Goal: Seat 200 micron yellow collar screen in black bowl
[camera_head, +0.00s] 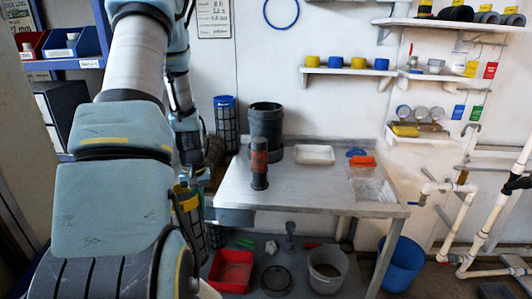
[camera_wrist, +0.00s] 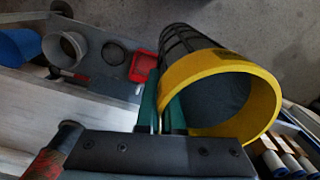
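The yellow collar screen, a dark mesh tube with a yellow rim, fills the right of the wrist view (camera_wrist: 262,88). My gripper (camera_wrist: 163,106) has green fingers on either side of the collar's near wall, one inside and one outside, and is shut on it. In the head view the yellow collar screen (camera_head: 187,199) hangs tilted beside the table's left end, partly behind my arm; my gripper is hard to make out there. The black bowl (camera_head: 266,122), a tall dark open-topped vessel, stands upright at the table's back left, apart from the screen. Its inside is hidden.
A dark cylinder with a red band (camera_head: 259,172) stands on the metal table (camera_head: 305,190) in front of the bowl. A blue-collar screen (camera_head: 226,118) is left of the bowl. A white tray (camera_head: 314,154) lies to its right. Below are a red bin (camera_head: 231,271) and white bucket (camera_head: 327,268).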

